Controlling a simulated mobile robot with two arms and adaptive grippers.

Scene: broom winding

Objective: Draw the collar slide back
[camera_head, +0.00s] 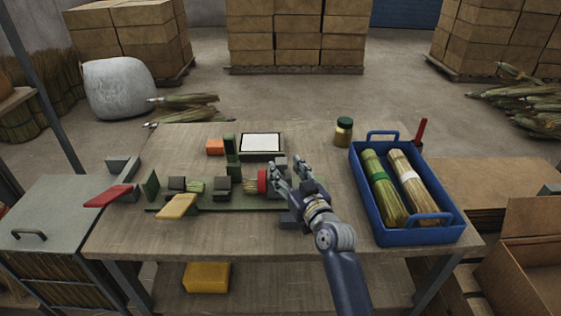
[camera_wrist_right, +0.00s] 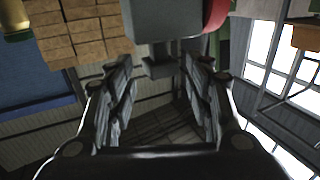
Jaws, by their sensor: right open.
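The winding fixture (camera_head: 225,206) is a long green base on the table. Near its right end is a red ring (camera_head: 263,182) on a grey block, which I take to be the collar slide. In the right wrist view the grey block (camera_wrist_right: 165,18) and part of the red ring (camera_wrist_right: 216,14) show at the top. A small dark grey tab (camera_wrist_right: 160,66) juts from the block. My right gripper (camera_head: 282,168) is open at the ring's right side. In the wrist view its fingers (camera_wrist_right: 160,88) stand apart, with the tab between their tips; contact is unclear. My left gripper is out of view.
A blue crate (camera_head: 454,222) with two straw bundles stands right of my right arm. Behind the fixture are a white-topped box (camera_head: 262,142), an orange block (camera_head: 215,147) and a jar (camera_head: 344,131). Yellow (camera_head: 177,206) and red (camera_head: 110,196) handles stick out at the left.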

